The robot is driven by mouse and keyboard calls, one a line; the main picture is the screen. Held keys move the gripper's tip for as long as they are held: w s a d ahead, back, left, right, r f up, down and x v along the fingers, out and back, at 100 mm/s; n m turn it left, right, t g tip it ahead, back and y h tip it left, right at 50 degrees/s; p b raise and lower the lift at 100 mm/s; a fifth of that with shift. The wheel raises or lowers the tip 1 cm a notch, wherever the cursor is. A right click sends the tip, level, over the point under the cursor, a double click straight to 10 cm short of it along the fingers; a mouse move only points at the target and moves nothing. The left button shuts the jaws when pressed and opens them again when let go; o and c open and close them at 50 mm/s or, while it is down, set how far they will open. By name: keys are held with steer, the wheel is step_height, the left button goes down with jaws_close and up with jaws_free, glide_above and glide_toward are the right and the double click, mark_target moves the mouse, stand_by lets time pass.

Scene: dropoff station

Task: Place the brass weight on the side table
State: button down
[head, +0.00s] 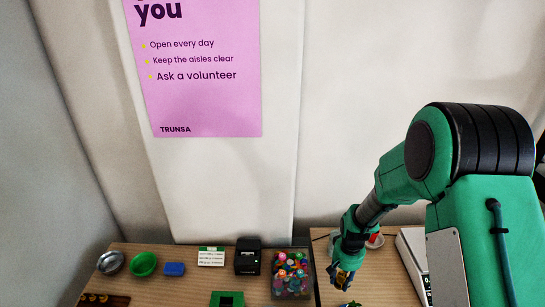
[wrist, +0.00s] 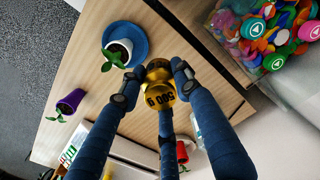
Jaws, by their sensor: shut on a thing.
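The brass weight (wrist: 158,88) is a gold-coloured piece with dark "500 g" markings. In the wrist view my gripper (wrist: 154,84) is shut on it, with blue fingers on both sides and another below. In the head view my gripper (head: 345,277) points down at the wooden table on the right (head: 383,286), and only a bit of gold shows between the fingers. That table, which I take for the side table, fills the middle of the wrist view (wrist: 92,62). The weight appears held above it, near its edge; the exact height cannot be told.
On this table are a plant in a white pot on a blue saucer (wrist: 135,42), a purple pot (wrist: 70,101), a red pot (wrist: 182,151) and a white scale (head: 412,262). Across a gap, a clear bin of colourful caps (head: 292,277) and a black printer (head: 248,256) occupy the left table.

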steer(key=w+a+f+n+b, duration=0.1)
steer(key=w+a+f+b, duration=0.1)
steer(key=w, duration=0.5)
steer(key=shift+w+a+f+n, duration=0.3)
steer(key=shift+a+f, duration=0.2)
steer(key=shift+a, duration=0.45)
steer(key=m+b, duration=0.4)
steer(key=m, duration=1)
glide_above(402, 295)
steer(key=shift+f, duration=0.55)
steer(key=shift+f+b, duration=0.45)
steer(key=shift+f, duration=2.65)
steer(key=shift+f+b, duration=0.4)
steer(key=shift+f, duration=1.5)
